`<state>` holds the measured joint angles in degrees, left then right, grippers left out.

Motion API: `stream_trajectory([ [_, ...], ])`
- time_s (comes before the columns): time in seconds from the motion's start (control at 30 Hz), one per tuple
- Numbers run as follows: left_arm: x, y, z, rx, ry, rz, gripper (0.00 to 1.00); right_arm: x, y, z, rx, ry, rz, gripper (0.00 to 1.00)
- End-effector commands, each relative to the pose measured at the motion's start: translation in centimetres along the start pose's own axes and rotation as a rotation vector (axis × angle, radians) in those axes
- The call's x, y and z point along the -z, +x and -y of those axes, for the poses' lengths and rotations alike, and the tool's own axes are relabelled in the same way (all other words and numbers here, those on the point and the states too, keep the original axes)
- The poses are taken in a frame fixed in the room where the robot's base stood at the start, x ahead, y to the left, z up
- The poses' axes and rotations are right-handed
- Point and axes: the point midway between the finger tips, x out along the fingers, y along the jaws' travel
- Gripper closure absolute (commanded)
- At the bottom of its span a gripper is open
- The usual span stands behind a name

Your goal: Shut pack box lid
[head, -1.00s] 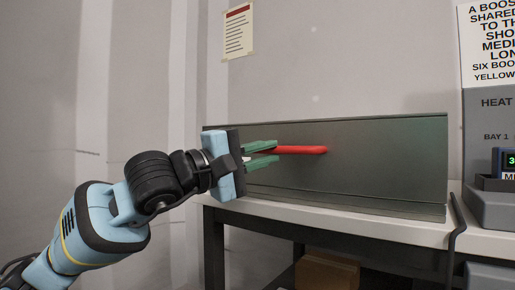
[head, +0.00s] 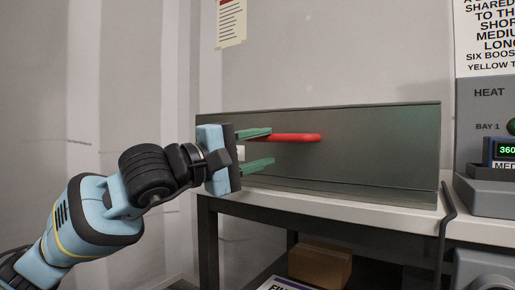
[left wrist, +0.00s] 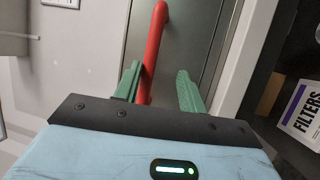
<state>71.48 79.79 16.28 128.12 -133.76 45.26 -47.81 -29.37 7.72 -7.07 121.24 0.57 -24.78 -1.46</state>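The pack box (head: 375,150) is a long dark grey metal box on the bench, with a red bar handle (head: 305,138) on its front face. I cannot tell from its front how far the lid is open. My left gripper (head: 258,149) is at the left part of this face, its green fingers spread apart. The handle's left end is by the upper finger in the head view. In the left wrist view the red handle (left wrist: 154,45) runs close along the left finger, with a gap to the right finger. My right gripper is out of view.
The white bench top (head: 330,206) carries the box. A heater unit (head: 485,140) with a display stands at the right. Below are a cardboard box (head: 320,263) and a "FILTERS" packet (left wrist: 302,115). A paper notice (head: 231,22) hangs on the wall behind.

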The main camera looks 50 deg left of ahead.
Motion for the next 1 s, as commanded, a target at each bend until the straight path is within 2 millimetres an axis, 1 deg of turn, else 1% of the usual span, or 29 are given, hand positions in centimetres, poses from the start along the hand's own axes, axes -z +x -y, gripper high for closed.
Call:
stream_trajectory([
  [0.03,0.1,0.1,0.4,0.011,-0.003,-0.002,0.64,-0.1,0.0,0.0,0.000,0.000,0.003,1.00],
  [0.27,0.1,0.1,0.3,0.009,-0.003,-0.002,0.64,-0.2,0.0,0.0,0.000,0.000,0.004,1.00],
  [0.47,-0.1,-0.7,0.3,0.006,-0.006,0.001,0.64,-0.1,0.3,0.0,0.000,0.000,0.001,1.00],
  [0.67,0.0,-2.6,0.3,0.004,-0.004,0.000,0.64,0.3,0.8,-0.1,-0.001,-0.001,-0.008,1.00],
  [1.0,-0.1,-6.5,-0.1,-0.001,-0.003,0.001,0.64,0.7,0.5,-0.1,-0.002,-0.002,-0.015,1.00],
])
